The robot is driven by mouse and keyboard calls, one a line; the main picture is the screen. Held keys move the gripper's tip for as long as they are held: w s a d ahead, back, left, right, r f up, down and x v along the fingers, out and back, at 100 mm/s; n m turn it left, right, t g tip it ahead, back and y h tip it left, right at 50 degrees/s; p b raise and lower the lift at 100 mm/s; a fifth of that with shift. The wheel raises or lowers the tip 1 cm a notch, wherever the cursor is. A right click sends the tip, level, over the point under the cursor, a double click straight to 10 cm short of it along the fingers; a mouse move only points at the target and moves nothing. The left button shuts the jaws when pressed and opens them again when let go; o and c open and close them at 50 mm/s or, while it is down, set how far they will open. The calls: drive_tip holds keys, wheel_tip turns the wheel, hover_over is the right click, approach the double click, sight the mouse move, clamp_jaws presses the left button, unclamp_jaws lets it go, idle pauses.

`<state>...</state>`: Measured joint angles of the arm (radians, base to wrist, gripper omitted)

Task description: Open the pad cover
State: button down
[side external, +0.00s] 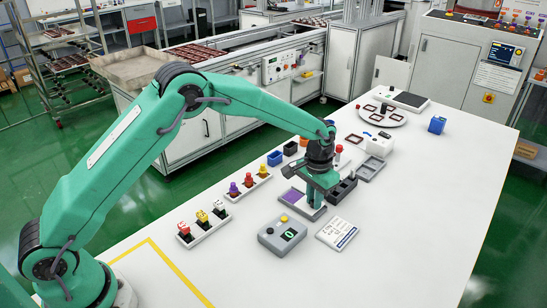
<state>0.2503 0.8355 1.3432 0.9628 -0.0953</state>
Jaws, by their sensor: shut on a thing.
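A low grey stamp pad with a purple surface (292,197) lies on the white table near the middle of the view. My gripper (315,202) points down at the right side of this pad, with its green jaws low over it. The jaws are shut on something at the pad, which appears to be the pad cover. The jaws hide most of the cover, so its outline and exact angle cannot be made out. Part of the purple surface shows uncovered to the left of the jaws.
A stamp rack (205,233) and a second rack (248,190) stand left. A display box (275,236) and printed card (337,233) lie in front. A grey tray (371,169) and a round plate (382,121) stand behind right. The right foreground table is clear.

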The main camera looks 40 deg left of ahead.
drive_tip(key=c, duration=1.4)
unclamp_jaws()
drive_tip(key=shift+o, duration=0.2)
drive_tip(key=shift+r, duration=0.15)
drive_tip(key=shift+r, duration=3.8)
